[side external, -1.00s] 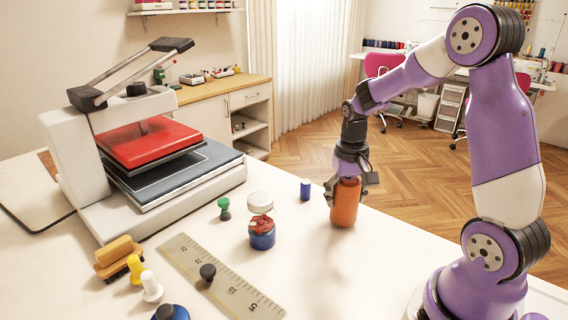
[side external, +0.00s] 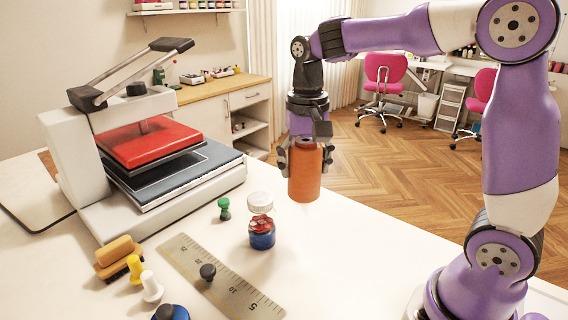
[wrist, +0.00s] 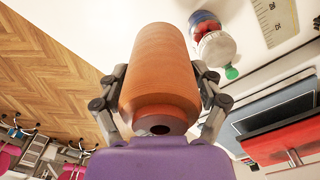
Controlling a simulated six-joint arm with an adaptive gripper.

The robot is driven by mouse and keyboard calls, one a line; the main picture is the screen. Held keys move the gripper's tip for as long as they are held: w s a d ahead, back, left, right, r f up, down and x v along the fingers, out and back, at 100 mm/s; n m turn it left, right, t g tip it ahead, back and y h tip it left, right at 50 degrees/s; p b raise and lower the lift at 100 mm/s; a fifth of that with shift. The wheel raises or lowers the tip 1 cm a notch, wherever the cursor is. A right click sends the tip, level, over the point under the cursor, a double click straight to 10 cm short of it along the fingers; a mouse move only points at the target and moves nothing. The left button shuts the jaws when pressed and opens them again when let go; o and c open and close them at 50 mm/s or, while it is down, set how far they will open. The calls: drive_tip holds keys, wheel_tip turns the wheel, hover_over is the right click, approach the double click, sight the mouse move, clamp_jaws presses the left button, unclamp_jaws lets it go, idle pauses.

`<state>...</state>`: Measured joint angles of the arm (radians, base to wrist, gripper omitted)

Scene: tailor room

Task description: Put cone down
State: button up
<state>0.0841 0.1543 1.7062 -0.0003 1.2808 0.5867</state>
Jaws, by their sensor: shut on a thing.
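The cone (side external: 306,174) is an orange-brown thread cone, held upright in the side external view. My gripper (side external: 304,160) is shut on it, with fingers on both sides. In the wrist view the cone (wrist: 160,75) fills the middle between the fingers of my gripper (wrist: 160,95). The cone appears to be held above the white table (side external: 330,270), near its far edge. The exact gap under it is hard to tell.
A jar with a white lid (side external: 261,222) stands left of the cone, with a green-topped pin (side external: 224,209) beyond it. A ruler (side external: 225,280) lies in front. A heat press (side external: 150,160) stands at left. The table's right side is clear.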

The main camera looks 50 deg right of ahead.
drive_tip(key=w+d+f, duration=0.1)
drive_tip(key=w+d, duration=0.1)
drive_tip(key=w, duration=0.5)
drive_tip(key=w+d+f+m, duration=0.1)
drive_tip(key=w+d, duration=0.2)
drive_tip(key=w, duration=0.4)
drive_tip(key=shift+w+f, duration=0.25)
drive_tip(key=shift+f, duration=0.05)
wheel_tip(320, 180, down, 9)
drive_tip(key=shift+f, duration=0.2)
drive_tip(key=o, duration=1.1)
drive_tip(key=shift+f, duration=0.15)
drive_tip(key=shift+o, duration=0.2)
